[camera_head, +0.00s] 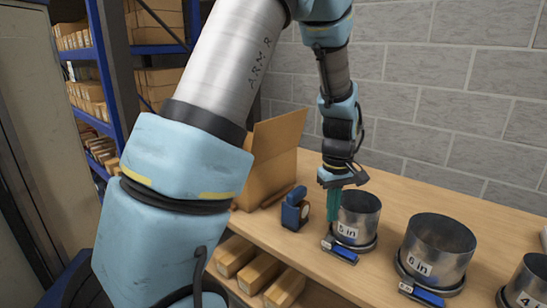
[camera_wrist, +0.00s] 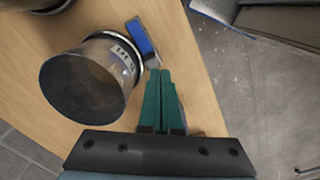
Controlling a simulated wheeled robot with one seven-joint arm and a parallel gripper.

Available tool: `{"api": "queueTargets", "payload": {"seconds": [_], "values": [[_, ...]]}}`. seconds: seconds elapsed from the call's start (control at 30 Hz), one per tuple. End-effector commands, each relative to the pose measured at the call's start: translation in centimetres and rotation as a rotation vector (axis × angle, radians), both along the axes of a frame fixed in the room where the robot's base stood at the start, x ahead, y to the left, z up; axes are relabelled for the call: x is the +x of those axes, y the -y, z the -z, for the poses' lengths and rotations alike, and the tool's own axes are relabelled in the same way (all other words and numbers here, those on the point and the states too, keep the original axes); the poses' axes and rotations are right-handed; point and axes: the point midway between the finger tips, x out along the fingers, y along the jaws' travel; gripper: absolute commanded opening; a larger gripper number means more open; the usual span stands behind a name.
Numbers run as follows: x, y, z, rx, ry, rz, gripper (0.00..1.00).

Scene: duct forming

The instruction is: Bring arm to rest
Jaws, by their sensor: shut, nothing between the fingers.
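My gripper (camera_head: 333,205) points down over the wooden bench, just left of the metal duct collar marked "5 in" (camera_head: 359,210). Its green fingers are together with nothing between them. In the wrist view the shut fingers (camera_wrist: 161,75) show beside the open collar (camera_wrist: 85,85) and a blue-handled clamp part (camera_wrist: 141,37). In the head view my arm reaches across from the lower left and bends down at the upper right.
The bench (camera_head: 400,197) also holds a "6 in" collar (camera_head: 437,245), a partly cut-off "4 in" collar (camera_head: 528,283), a small blue tool (camera_head: 294,212) and an open cardboard box (camera_head: 277,150). A grey block wall (camera_head: 430,80) stands behind. Blue shelving (camera_head: 112,70) is at left.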

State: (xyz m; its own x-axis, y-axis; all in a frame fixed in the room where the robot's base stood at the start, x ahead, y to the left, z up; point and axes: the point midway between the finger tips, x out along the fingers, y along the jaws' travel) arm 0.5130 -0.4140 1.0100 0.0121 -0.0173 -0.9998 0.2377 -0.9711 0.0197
Motion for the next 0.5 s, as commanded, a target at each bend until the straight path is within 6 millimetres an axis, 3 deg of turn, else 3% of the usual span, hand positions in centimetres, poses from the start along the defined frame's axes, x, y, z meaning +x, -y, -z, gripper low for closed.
{"api": "queueTargets", "payload": {"seconds": [0.03,0.1,0.3,0.4,0.5], "values": [[0.5,-3.1,-0.9,-0.008,0.009,0.010,0.00],[0.7,-7.3,-1.9,-0.015,0.028,0.055,0.00],[-1.4,-17.9,-4.0,-0.011,0.084,0.197,0.00],[-3.0,-21.4,-4.5,0.002,0.108,0.256,0.00],[-4.4,-23.6,-4.6,0.015,0.122,0.302,0.00]]}}
